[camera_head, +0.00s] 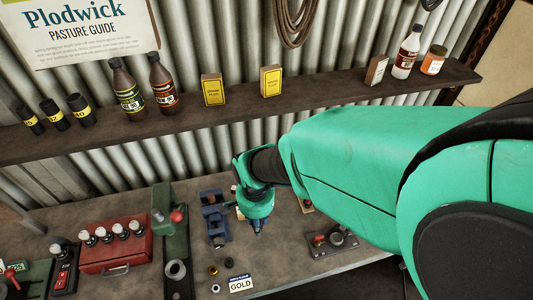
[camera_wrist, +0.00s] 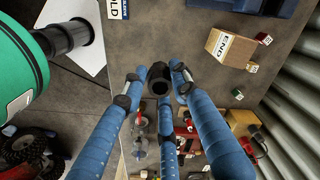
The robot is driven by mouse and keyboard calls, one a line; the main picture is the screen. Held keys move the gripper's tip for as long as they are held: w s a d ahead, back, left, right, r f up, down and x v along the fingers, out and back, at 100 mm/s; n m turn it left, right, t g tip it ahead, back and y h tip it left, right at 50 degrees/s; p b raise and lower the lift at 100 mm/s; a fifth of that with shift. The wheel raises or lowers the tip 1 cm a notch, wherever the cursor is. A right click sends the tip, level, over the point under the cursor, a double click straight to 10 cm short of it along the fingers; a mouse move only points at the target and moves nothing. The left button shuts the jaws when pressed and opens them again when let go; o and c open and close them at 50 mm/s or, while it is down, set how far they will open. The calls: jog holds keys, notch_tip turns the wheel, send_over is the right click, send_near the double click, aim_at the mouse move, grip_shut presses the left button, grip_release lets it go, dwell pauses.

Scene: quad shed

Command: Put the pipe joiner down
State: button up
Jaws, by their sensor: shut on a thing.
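The pipe joiner (camera_wrist: 160,72) is a short dark tube with a round opening, seen in the wrist view between the tips of my blue fingers. My gripper (camera_wrist: 157,82) is shut on it. In the head view my gripper (camera_head: 257,228) points down over the workbench (camera_head: 280,262), right of a blue vice-like tool. The joiner cannot be made out there, and its height above the bench is unclear.
Left are the blue tool (camera_head: 214,215), a green press (camera_head: 175,235) and a red toolbox (camera_head: 117,246). A metal fixture (camera_head: 333,240) stands right. A shelf (camera_head: 330,92) runs behind.

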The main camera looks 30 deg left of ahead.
jog(key=w+a, duration=0.3)
jog(key=a, duration=0.1)
jog(key=w+a+f, duration=0.1)
jog(key=w+a, duration=0.1)
jog(key=a, duration=0.2)
jog(key=w+a+p, duration=0.1)
jog(key=w+a, duration=0.2)
jog(key=shift+w+a+f, duration=0.2)
jog(key=shift+w+a, duration=0.1)
jog(key=shift+a, duration=0.1)
jog(key=shift+w+a, duration=0.1)
jog(key=shift+a, duration=0.05)
jog(key=shift+w+a+f, duration=0.15)
jog(key=shift+a, duration=0.05)
jog(key=shift+f+p, duration=0.35)
jog(key=shift+f, duration=1.3)
jog(key=shift+f, duration=0.15)
jog(key=o, duration=0.9)
jog(key=shift+o, duration=0.2)
